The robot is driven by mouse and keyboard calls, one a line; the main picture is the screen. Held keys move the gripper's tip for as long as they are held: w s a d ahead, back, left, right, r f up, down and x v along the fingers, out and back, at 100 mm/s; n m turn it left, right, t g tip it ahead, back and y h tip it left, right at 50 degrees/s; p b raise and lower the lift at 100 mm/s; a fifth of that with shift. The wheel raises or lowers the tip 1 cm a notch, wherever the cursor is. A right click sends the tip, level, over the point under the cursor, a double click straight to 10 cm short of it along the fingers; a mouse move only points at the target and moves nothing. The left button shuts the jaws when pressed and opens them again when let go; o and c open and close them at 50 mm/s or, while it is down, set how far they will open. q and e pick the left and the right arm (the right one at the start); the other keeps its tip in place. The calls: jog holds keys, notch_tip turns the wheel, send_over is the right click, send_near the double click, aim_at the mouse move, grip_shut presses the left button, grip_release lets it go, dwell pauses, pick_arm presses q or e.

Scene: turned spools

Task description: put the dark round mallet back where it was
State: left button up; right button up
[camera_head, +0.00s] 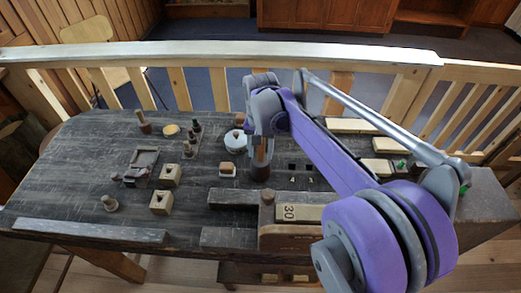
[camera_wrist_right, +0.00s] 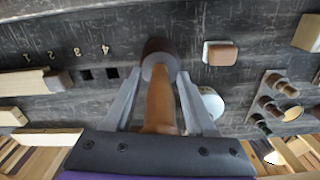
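The dark round mallet (camera_head: 260,172) is upright, its dark head down at the board and its orange-brown handle up, just left of a row of numbered square holes. In the right wrist view its head (camera_wrist_right: 158,52) is at the board's surface. My right gripper (camera_head: 262,131) is above it, with the handle between its fingers. In the right wrist view the fingers (camera_wrist_right: 158,76) stand one on each side of the handle, with narrow gaps showing, so it looks open. Contact under the head is hidden. My left gripper is not in view.
Another handled tool (camera_head: 143,123) is far left. Wooden blocks (camera_head: 171,174) stand left of centre; a block marked 30 (camera_head: 290,213) is in front. A railing (camera_head: 220,55) runs behind.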

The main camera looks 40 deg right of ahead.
jog(key=shift+r, duration=0.5)
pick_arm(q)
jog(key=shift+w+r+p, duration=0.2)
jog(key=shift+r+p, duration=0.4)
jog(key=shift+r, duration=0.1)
pick_arm(e)
notch_tip(320, 180, up, 11)
jog(key=shift+r, duration=0.2)
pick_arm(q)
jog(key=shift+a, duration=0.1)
pick_arm(e)
jog(key=shift+a+f, duration=0.1)
